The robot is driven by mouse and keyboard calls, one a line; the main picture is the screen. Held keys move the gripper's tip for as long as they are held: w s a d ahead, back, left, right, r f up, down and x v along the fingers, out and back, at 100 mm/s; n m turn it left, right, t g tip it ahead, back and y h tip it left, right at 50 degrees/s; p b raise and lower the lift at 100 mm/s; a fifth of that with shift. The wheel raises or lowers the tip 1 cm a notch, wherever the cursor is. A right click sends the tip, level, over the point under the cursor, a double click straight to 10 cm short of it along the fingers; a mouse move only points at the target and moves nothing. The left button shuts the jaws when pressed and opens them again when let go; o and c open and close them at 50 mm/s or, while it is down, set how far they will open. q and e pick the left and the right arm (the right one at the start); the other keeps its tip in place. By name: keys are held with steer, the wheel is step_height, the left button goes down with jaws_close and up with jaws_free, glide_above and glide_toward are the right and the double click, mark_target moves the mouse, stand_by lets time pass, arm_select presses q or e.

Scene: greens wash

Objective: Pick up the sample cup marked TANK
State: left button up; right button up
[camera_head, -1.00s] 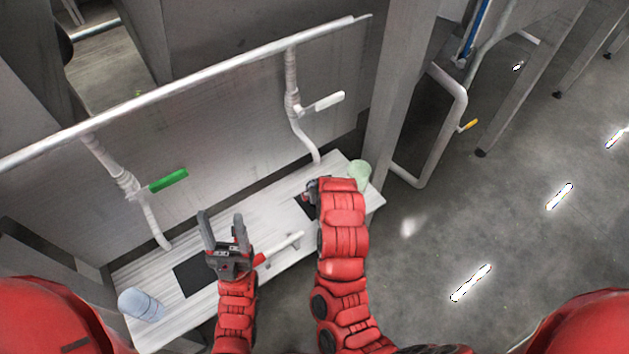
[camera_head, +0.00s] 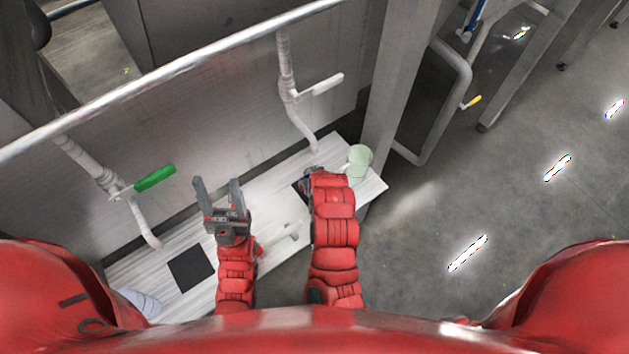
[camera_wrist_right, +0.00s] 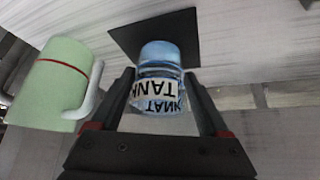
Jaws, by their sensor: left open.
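The sample cup marked TANK (camera_wrist_right: 158,92) is a clear, bluish cup with a white label, in the right wrist view. The label reads upside down there. My right gripper (camera_wrist_right: 160,76) is open, with one finger on each side of the cup; small gaps seem to show, though contact is hard to judge. In the head view my right forearm hides this cup and the right fingertips. My left gripper (camera_head: 218,184) is open and empty, fingers pointing up, above the pale bench (camera_head: 125,270).
A pale green container (camera_head: 359,161) stands at the bench's right end; it also shows in the right wrist view (camera_wrist_right: 50,85), beside a white handle. A bluish container (camera_head: 142,301) is at the left end. A black mat (camera_head: 190,268) lies bare. Pipes with green (camera_head: 155,178) and white handles rise behind.

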steer(key=shift+w+f, duration=0.3)
steer(key=shift+w, duration=0.1)
steer(key=c, duration=0.7)
steer(key=shift+c, duration=1.2)
steer(key=shift+s+r, duration=0.1)
steer(key=shift+s, duration=0.05)
steer(key=shift+c, duration=0.4)
steer(key=shift+r, duration=0.1)
